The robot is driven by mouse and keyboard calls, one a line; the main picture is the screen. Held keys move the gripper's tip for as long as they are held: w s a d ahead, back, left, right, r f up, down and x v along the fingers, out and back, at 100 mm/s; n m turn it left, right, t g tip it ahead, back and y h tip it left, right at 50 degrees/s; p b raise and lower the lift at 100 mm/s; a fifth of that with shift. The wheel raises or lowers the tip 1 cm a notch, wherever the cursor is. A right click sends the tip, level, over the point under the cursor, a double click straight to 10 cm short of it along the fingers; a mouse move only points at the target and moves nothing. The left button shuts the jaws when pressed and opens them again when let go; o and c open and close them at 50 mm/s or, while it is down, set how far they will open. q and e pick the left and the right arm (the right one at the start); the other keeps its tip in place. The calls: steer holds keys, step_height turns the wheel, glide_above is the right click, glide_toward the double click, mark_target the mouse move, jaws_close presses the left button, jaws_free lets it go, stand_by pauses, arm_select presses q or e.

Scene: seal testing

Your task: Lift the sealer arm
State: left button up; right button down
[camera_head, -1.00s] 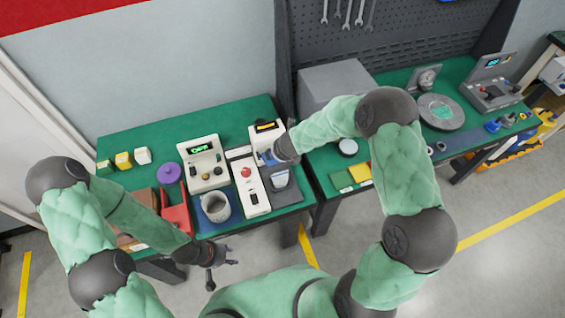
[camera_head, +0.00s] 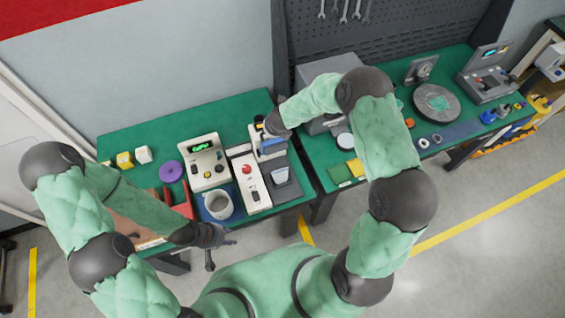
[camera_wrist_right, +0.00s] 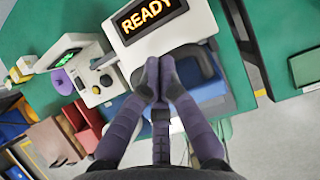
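The sealer (camera_head: 254,134) is a white machine on the green table; its display reads READY in the right wrist view (camera_wrist_right: 148,14). A blue bar that looks like the sealer arm (camera_head: 271,147) crosses its front, raised above its dark base plate. In the right wrist view the sealer arm (camera_wrist_right: 197,68) lies just beyond the fingers. My right gripper (camera_wrist_right: 162,72) has its fingertips drawn together against or just in front of it; no held object shows between them. In the head view that gripper is partly hidden. My left gripper (camera_head: 222,246) hangs empty, fingers apart, before the table's front edge.
A second table (camera_head: 390,150) stands at the right.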

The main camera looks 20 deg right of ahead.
arm_select(q)
steer(key=shift+w+r, duration=0.15)
steer(key=shift+w, duration=0.25)
arm_select(e)
steer(key=shift+w, duration=0.8)
